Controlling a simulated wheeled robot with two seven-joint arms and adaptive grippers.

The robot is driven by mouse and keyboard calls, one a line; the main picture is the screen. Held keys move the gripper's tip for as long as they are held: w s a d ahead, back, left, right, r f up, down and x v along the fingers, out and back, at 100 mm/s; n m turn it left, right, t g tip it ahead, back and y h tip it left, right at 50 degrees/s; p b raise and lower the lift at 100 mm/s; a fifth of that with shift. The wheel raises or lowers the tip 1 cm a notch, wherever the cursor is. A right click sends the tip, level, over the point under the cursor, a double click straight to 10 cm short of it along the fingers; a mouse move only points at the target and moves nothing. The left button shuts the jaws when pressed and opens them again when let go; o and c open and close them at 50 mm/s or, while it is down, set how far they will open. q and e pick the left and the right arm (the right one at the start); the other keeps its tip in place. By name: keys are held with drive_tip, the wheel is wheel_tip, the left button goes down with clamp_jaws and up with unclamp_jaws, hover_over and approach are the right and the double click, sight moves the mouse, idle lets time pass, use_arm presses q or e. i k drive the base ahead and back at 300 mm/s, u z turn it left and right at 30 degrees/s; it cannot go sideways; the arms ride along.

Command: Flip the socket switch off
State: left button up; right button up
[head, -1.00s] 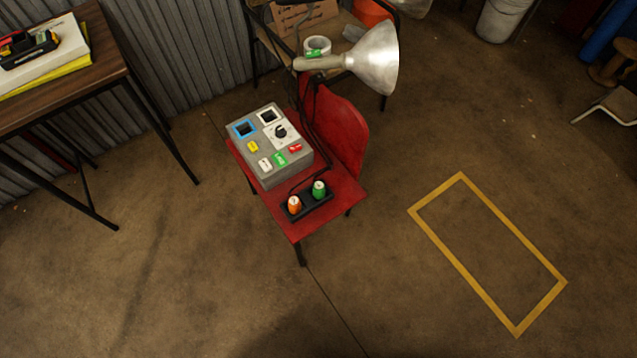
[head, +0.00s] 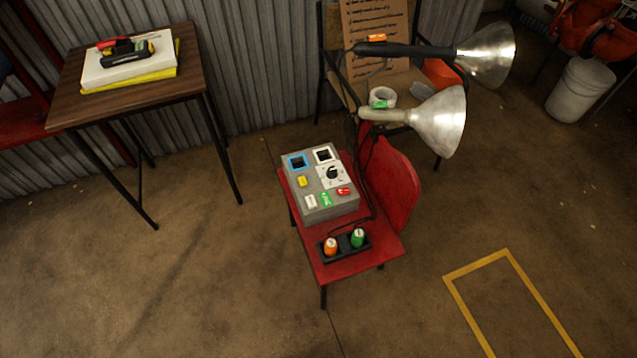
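A grey control box (head: 337,205) sits on the red chair's seat (head: 358,266). Its top has a blue-framed square (head: 299,161), a white-framed square (head: 324,155) and a black dial on a white plate (head: 332,174). It also has small yellow (head: 303,181), white (head: 311,201), green (head: 326,199) and red (head: 344,191) pieces. I cannot tell which is the socket switch or how it is set. In front of the box, a black socket strip (head: 344,245) holds an orange plug (head: 331,246) and a green plug (head: 358,238). Neither gripper is in view.
Two metal lamps, one with an orange tag (head: 487,56) and one with a green tag (head: 440,122), stand over a chair behind. A wooden table (head: 75,105) with books is at left. Yellow floor tape (head: 475,266) marks the right. The front floor is clear.

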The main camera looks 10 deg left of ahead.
sight(344, 191)
drive_tip(key=z, duration=0.55)
drive_tip(key=k, duration=1.3)
drive_tip(key=u, duration=0.15)
drive_tip(key=i, duration=0.6)
drive_tip(key=u, duration=0.85)
drive_tip(key=i, duration=0.65)
drive_tip(key=z, duration=0.55)
drive_tip(key=i, duration=0.75)
drive_tip(key=z, duration=0.65)
